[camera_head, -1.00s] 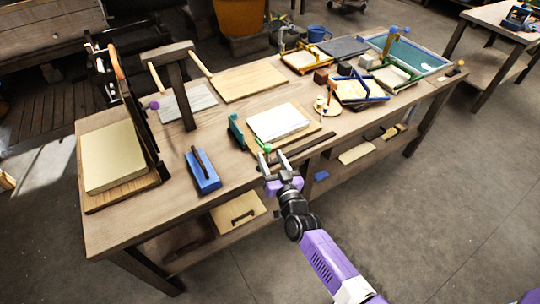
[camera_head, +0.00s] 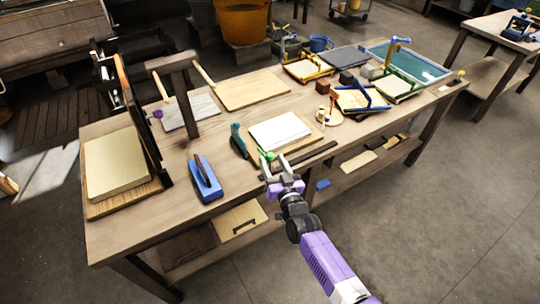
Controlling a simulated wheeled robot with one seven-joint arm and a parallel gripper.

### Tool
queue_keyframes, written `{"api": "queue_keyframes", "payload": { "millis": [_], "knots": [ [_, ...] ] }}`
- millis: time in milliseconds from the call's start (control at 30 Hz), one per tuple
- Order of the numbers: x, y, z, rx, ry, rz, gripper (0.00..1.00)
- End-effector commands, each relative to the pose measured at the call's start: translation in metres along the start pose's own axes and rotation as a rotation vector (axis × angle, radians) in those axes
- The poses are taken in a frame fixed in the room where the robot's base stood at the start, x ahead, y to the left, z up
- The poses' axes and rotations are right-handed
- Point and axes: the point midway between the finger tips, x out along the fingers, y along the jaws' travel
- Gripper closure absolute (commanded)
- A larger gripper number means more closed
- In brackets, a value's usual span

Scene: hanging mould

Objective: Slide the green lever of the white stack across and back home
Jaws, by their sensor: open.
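The white stack (camera_head: 281,130) lies on a wooden board near the middle of the bench, with a dark teal upright piece (camera_head: 238,141) at its left end. The small green lever (camera_head: 267,155) is at the stack's front left corner, on the side toward me. My gripper (camera_head: 271,164) is open at the bench's front edge, its fingertips at or just in front of the green lever. I cannot tell whether they touch it. Part of the lever is hidden behind the fingers.
A dark bar (camera_head: 312,154) lies right of my gripper along the front edge. A blue block with a dark handle (camera_head: 206,179) stands to the left. A small round stand (camera_head: 329,116) and a blue-framed tray (camera_head: 362,99) are to the right.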

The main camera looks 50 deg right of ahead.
Motion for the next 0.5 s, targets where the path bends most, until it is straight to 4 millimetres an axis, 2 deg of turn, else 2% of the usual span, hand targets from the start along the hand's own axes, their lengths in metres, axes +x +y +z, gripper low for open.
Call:
{"api": "queue_keyframes", "payload": {
  "millis": [33, 200, 500],
  "knots": [
    [0.008, 0.0, -0.002, 0.0, 0.001, 0.0, 0.5],
    [0.024, 0.0, 0.0, 0.0, 0.0, 0.001, 0.5],
    [0.03, 0.0, 0.001, 0.0, -0.001, 0.001, 0.5]
  ]
}}
